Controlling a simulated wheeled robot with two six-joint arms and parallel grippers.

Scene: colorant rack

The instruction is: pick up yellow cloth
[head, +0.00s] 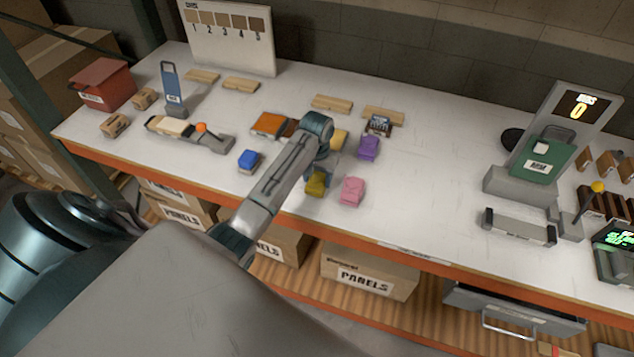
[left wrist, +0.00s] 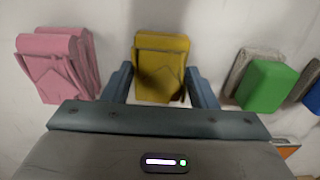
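The folded yellow cloth (head: 317,183) lies on the white table near its front edge, partly covered by my left arm in the head view. In the left wrist view the yellow cloth (left wrist: 161,62) lies between the two blue-grey fingers of my left gripper (left wrist: 160,85). The fingers are spread apart, one on each side, with small gaps to the cloth. In the head view my left gripper (head: 318,171) points down at the cloth. My right gripper is not in view.
A folded pink cloth (head: 352,191) lies close beside the yellow one. A purple cloth (head: 368,147) lies farther back. A green block (left wrist: 265,85) sits on the other side in the left wrist view. A blue block (head: 248,161) is to the left. The table right of the pink cloth is clear.

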